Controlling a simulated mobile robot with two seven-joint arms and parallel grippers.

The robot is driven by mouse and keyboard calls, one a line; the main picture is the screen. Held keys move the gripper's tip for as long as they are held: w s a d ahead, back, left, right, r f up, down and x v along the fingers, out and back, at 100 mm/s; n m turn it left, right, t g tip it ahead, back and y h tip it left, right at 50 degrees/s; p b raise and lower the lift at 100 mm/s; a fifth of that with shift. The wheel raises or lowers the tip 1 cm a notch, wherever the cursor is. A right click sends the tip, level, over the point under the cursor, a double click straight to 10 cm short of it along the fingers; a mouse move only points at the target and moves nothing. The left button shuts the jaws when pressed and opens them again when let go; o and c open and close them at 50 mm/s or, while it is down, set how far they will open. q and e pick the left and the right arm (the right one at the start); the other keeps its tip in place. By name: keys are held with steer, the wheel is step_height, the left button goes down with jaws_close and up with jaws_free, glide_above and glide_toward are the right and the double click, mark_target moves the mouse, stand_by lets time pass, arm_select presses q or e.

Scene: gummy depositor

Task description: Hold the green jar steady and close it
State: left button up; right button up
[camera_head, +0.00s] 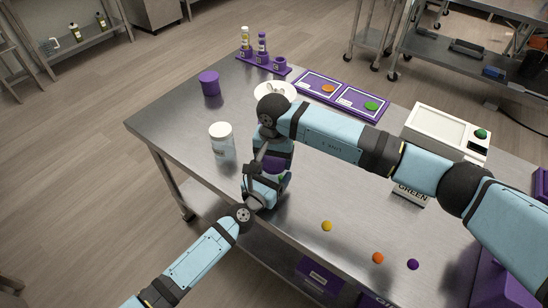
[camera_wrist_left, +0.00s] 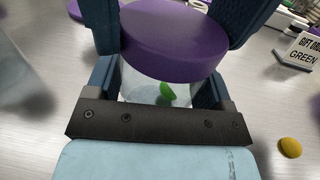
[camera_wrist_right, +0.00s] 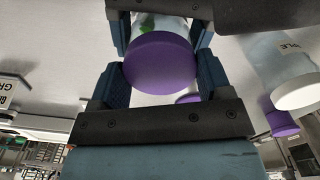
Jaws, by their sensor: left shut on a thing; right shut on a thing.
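The green jar is a clear jar (camera_wrist_left: 140,88) with a green gummy (camera_wrist_left: 168,91) inside; it also shows in the right wrist view (camera_wrist_right: 170,22). A purple lid (camera_wrist_left: 155,40) covers its mouth, and the lid shows face-on in the right wrist view (camera_wrist_right: 160,65). My left gripper (camera_head: 266,186) is shut around the jar's body from the front. My right gripper (camera_head: 272,160) comes down from above and is shut on the lid's sides. Lid and jar look in line. The rim is hidden, so I cannot tell how tight the lid is.
A white-lidded jar (camera_head: 221,142) stands left of the grippers, a purple container (camera_head: 209,83) behind it. A white bowl (camera_head: 290,97) and purple card tray (camera_head: 345,99) lie at the back. Right are a GREEN sign (camera_head: 411,195) and white machine (camera_head: 440,127). Loose gummies (camera_head: 378,258) lie in front.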

steer(key=m, duration=0.4)
steer(key=shift+m, duration=0.4)
steer(key=m, duration=0.8)
steer(key=shift+m, duration=0.3)
steer(key=m, duration=0.8)
steer(key=shift+m, duration=0.4)
steer(key=m, duration=0.8)
steer(key=shift+f+m, duration=0.1)
steer(key=shift+m, duration=0.3)
steer(key=m, duration=0.6)
steer(key=shift+m, duration=0.3)
steer(key=o, duration=1.1)
step_height(320, 180, up, 12)
steer(key=shift+r, duration=0.1)
